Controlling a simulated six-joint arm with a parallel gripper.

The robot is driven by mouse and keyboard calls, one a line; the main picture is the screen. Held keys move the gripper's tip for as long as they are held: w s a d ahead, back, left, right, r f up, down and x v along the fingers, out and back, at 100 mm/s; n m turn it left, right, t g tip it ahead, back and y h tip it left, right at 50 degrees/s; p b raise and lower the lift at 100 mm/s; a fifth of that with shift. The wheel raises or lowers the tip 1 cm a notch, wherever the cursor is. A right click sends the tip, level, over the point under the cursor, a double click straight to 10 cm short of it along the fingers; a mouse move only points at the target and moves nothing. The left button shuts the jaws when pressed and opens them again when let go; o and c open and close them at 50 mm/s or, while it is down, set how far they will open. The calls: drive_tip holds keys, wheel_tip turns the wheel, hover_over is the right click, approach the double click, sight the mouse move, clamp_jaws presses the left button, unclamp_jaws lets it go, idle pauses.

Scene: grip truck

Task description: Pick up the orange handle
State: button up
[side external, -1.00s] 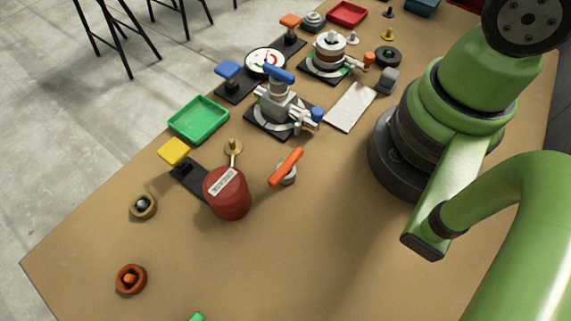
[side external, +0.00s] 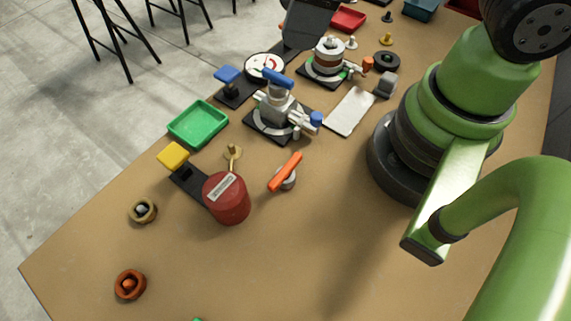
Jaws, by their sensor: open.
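The orange handle (side external: 285,172) is a slim bar lying at a slant on a small grey round base (side external: 288,182), in the middle of the table. Nothing touches it from above.
A red cylinder (side external: 227,198) stands left of the handle, with a yellow-topped block (side external: 173,155) behind it. A blue-handled valve (side external: 280,106), a green tray (side external: 198,123) and a white plate (side external: 350,111) lie further back. The near table (side external: 300,260) is mostly clear.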

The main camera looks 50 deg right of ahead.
sight(288, 166)
drive_tip(key=s+a+f+n, duration=0.1)
drive_tip(key=f+n, duration=0.2)
drive_tip(key=s+a+f+n+g+h, duration=0.1)
drive_tip(key=a+f+n, duration=0.1)
drive_tip(key=f+n, duration=0.1)
drive_tip(key=s+a+f+n+g, duration=0.1)
drive_tip(key=a+f+n, duration=0.1)
drive_tip(key=f+n, duration=0.1)
drive_tip(key=shift+a+f+n+h, duration=0.25)
drive_tip(key=shift+f+n+h, duration=0.05)
drive_tip(key=shift+f, duration=0.6)
drive_tip(key=shift+s+a+f+g, duration=0.1)
drive_tip(key=shift+s+f+g, duration=0.05)
drive_tip(key=shift+f+g, duration=0.2)
wheel_tip(288, 166, down, 4)
drive_tip(key=shift+r, duration=0.1)
drive_tip(key=shift+a+f, duration=0.15)
drive_tip(key=shift+f, duration=1.35)
drive_tip(key=shift+a+f, duration=0.1)
drive_tip(key=shift+f, duration=1.35)
drive_tip(key=shift+c, duration=0.2)
drive_tip(key=c, duration=0.9)
